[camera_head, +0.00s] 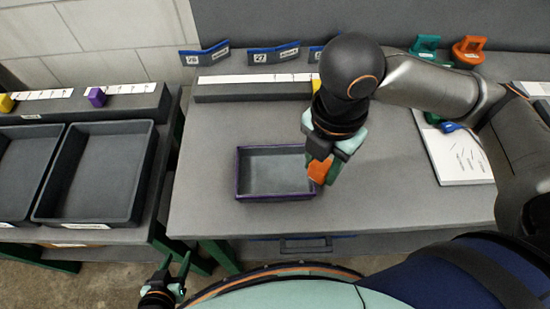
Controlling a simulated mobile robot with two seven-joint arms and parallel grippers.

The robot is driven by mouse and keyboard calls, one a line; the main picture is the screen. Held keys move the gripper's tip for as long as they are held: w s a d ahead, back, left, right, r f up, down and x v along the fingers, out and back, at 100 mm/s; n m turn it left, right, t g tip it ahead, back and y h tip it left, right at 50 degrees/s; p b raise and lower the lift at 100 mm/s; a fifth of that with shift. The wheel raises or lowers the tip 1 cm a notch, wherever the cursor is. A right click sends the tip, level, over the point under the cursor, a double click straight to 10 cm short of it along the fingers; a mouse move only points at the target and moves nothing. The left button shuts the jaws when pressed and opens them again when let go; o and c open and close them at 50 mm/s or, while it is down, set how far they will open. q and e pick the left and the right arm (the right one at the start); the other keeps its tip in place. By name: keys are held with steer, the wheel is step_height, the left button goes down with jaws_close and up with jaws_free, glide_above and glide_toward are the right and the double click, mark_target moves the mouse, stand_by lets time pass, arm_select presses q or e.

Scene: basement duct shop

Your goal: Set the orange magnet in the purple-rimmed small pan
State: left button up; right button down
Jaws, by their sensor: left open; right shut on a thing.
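The purple-rimmed small pan (238,176) sits on the grey bench, open side up, with a bare grey floor inside. My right gripper (322,164) is shut on the orange magnet (319,172), a small orange block. It holds the magnet at the right rim of the pan in the picture, covering part of that rim. I cannot tell how high the magnet is above the bench. My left gripper (176,277) is open and empty, low at the bottom left, in front of the bench and away from the pan.
Large grey trays (100,175) stand on the left bench, with a purple block (96,97) and a yellow block (5,103) behind. A handled orange item (468,52) and a green one (426,45) stand at the back right. A white sheet (462,160) lies right. Bench front is clear.

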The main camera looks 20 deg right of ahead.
steer(key=w+a+f, duration=0.3)
steer(key=w, duration=0.1)
steer(key=b, duration=0.1)
glide_above(275, 176)
steer(key=f, duration=0.5)
steer(key=shift+s, duration=0.25)
steer(key=shift+w+f, duration=0.1)
steer(key=shift+f, duration=0.05)
arm_select(q)
steer(key=shift+w+f, duration=0.15)
steer(key=shift+f, duration=0.9)
arm_select(e)
steer(key=shift+w+f, duration=0.1)
steer(key=shift+f, duration=1.5)
steer(key=shift+f, duration=0.1)
steer(key=shift+c, duration=2.2)
jaws_free()
arm_select(q)
steer(key=shift+r+p, duration=0.5)
steer(key=shift+r, duration=0.2)
arm_select(e)
step_height(275, 176, up, 12)
